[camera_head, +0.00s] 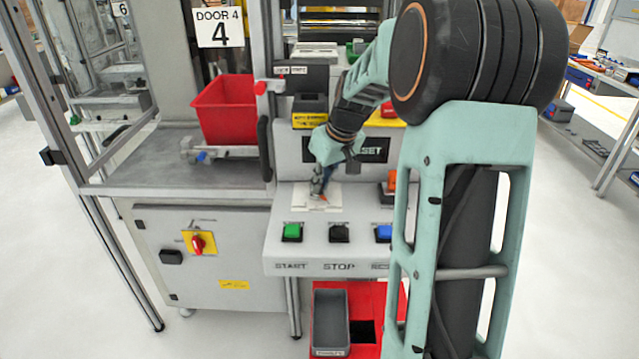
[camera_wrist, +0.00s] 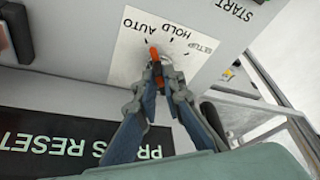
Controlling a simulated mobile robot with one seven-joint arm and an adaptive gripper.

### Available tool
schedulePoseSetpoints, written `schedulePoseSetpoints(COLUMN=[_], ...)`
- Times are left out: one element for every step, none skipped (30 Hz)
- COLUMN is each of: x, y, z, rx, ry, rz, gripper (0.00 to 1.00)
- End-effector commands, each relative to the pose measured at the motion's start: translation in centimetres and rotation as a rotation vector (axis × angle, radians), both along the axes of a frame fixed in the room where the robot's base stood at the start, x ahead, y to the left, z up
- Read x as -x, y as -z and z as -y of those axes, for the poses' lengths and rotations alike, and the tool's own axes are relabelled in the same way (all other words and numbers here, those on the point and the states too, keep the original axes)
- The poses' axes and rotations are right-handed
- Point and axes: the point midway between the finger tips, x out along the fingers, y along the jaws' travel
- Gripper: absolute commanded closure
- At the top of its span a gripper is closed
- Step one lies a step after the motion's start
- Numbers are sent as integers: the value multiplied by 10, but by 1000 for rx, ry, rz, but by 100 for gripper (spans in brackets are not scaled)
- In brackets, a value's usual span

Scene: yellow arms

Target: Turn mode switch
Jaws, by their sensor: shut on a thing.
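The mode switch has a white plate (camera_wrist: 122,62) with AUTO, HOLD and SETUP marks on the sloped grey panel. Its orange pointer (camera_wrist: 153,53) points toward the mark by AUTO in the wrist view. My gripper (camera_wrist: 163,76) has its fingertips at the switch, shut around its knob, which they mostly hide. In the head view my gripper (camera_head: 320,190) reaches down to the white plate (camera_head: 302,195), with a bit of orange showing below the fingertips.
Green START (camera_head: 292,231), black STOP (camera_head: 339,233) and blue (camera_head: 384,232) buttons line the panel's front edge. An orange switch (camera_head: 391,180) sits right of the plate. A red bin (camera_head: 225,108) stands left; a grey bin (camera_head: 331,318) lies below. A PRESS RESET sign (camera_wrist: 70,140) is close by.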

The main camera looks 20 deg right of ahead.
Motion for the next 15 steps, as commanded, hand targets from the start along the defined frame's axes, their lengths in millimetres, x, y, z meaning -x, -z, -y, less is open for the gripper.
schedulePoseSetpoints(x=[-1,-1,-1,-1,-1,-1,-1,-1,-1,-1,-1,-1,-1,-2,-1], y=[0,0,0,0,0,0,0,0,0,-1,-1,-1,-1,-1,-1], z=[2,2,2,2,2,3,3,3,3,3,3,3,3,3,3], rx=[-1,0,0,1,2,1,2,1,2,2,2,2,2,2,2], ry=[-24,-40,-59,-71,-84,-97,-106,-114,-123,-129,-134,-139,-142,-144,-147], rz=[3,2,2,2,3,1,2,2,2,2,3,3,3,3,3], gripper=[100,100,100,100,100,100,100,100,100,100,100,100,100,100,100])
